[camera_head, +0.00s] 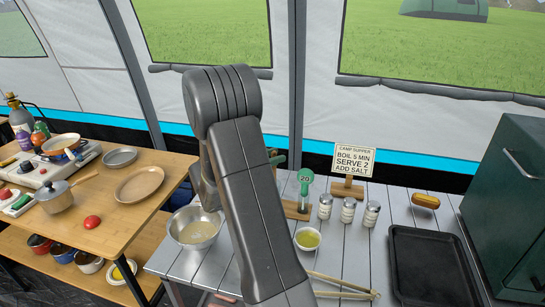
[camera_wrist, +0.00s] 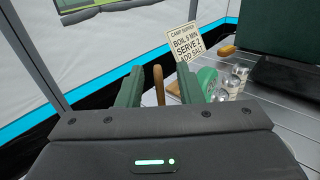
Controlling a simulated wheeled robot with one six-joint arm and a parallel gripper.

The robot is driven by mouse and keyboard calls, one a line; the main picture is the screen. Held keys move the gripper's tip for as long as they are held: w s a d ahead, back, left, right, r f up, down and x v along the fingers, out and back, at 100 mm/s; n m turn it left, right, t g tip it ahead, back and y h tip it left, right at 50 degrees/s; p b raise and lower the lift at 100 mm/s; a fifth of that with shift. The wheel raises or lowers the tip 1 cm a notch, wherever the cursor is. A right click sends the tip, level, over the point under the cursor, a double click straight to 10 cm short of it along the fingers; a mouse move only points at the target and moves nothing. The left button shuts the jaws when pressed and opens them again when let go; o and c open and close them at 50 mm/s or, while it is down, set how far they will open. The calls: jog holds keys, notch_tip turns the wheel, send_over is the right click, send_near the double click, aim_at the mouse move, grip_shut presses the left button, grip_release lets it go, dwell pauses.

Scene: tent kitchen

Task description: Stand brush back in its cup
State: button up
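My gripper (camera_wrist: 160,80) has two green fingers spread apart, with a visible gap between them. A thin upright wooden handle (camera_wrist: 158,85) with a rounded top shows in that gap in the wrist view, apparently touching neither finger; it may be the brush's handle, but its lower end is hidden by my gripper body. In the head view my arm hides most of my gripper, and only a bit of green (camera_head: 278,158) shows past it. No brush bristles are visible. A small cup with yellow-green contents (camera_head: 307,239) stands on the grey slatted table, right of my arm; I cannot tell whether it is the brush's cup.
A metal bowl (camera_head: 194,228) is left of my arm. A green timer (camera_head: 305,178), several shakers (camera_head: 348,210) and a sign (camera_head: 350,160) stand towards the back. Tongs (camera_head: 342,287) lie in front. A black tray (camera_head: 430,265) and a dark green box (camera_head: 515,190) occupy the right.

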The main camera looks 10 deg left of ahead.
jog(key=b+v, duration=0.1)
jog(key=v, duration=1.2)
jog(key=shift+s+a, duration=0.25)
jog(key=shift+s, duration=0.1)
jog(key=p+x, duration=0.1)
jog(key=x, duration=1.2)
jog(key=shift+w+d, duration=0.15)
jog(key=shift+w, duration=0.05)
jog(key=shift+w+d+r+p, duration=0.1)
jog(key=shift+r+p, duration=0.15)
jog(key=shift+r, duration=0.1)
jog(key=shift+w+d+r+p, duration=0.1)
jog(key=shift+r+p, duration=0.15)
jog(key=shift+r, duration=0.1)
jog(key=shift+s+a+r, duration=0.1)
jog(key=shift+r, duration=0.2)
